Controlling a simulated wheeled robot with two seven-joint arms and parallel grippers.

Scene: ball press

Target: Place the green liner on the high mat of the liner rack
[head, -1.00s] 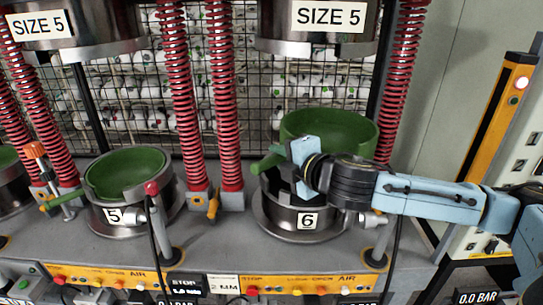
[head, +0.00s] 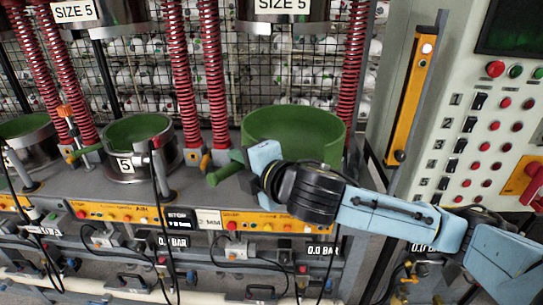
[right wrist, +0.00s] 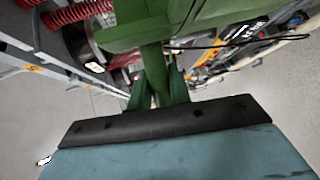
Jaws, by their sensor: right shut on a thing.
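A green liner (head: 295,128), a wide bowl with a green side handle (head: 224,174), is held up in front of the press in the head view. My right gripper (head: 247,167) is shut on its handle at the liner's near left side. In the right wrist view the handle (right wrist: 152,62) runs between the fingers (right wrist: 158,95), and part of the liner (right wrist: 220,12) shows beyond. The seat under the liner is hidden in the head view. The liner rack and its high mat are not in view. My left gripper is not in view.
Other green liners sit in station 5 (head: 137,131) and the far-left station (head: 25,128). Red springs (head: 212,80) and upper press heads (head: 290,12) stand close behind and above. A control panel (head: 485,125) and an orange post (head: 410,95) stand at the right.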

